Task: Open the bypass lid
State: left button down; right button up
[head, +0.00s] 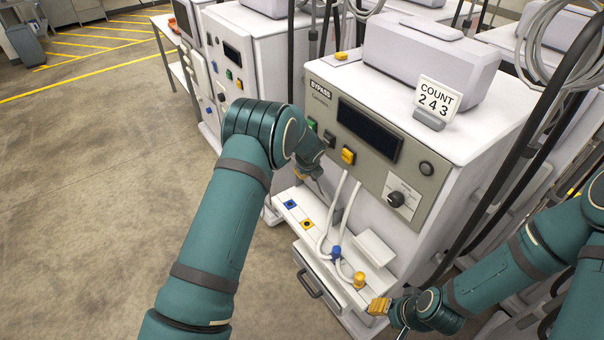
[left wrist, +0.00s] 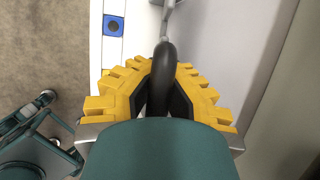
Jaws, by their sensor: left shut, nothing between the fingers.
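The dialysis machine's grey front panel (head: 408,182) carries a "BYPASS" label (head: 320,88) at its upper left. A green button (head: 312,123) and a yellow button (head: 347,156) sit below it. I cannot make out a separate bypass lid; my left arm covers part of this area.
A white ledge with blue (head: 290,204) and yellow (head: 307,224) square ports runs below the panel. White hoses end in blue (head: 336,253) and yellow (head: 359,279) connectors. A "COUNT 243" card (head: 437,97) stands on top. Other machines stand behind; the floor at left is clear.

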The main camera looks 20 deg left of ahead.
pick_arm(q)
jog(key=shift+w+d+r, duration=0.3)
jog(key=shift+w+d, duration=0.05)
jog(key=shift+w, duration=0.25)
jog(key=shift+w+d+r, duration=0.25)
jog(key=shift+w+d, duration=0.05)
jog(key=shift+w, duration=0.3)
pick_arm(e)
jog(key=shift+w+f, duration=0.25)
jog(key=shift+w, duration=0.2)
pick_arm(q)
jog(key=c, duration=1.1)
grip_release()
jog(key=shift+o, duration=0.2)
pick_arm(e)
jog(key=shift+a, duration=0.15)
pick_arm(q)
jog(key=shift+s+f, duration=0.15)
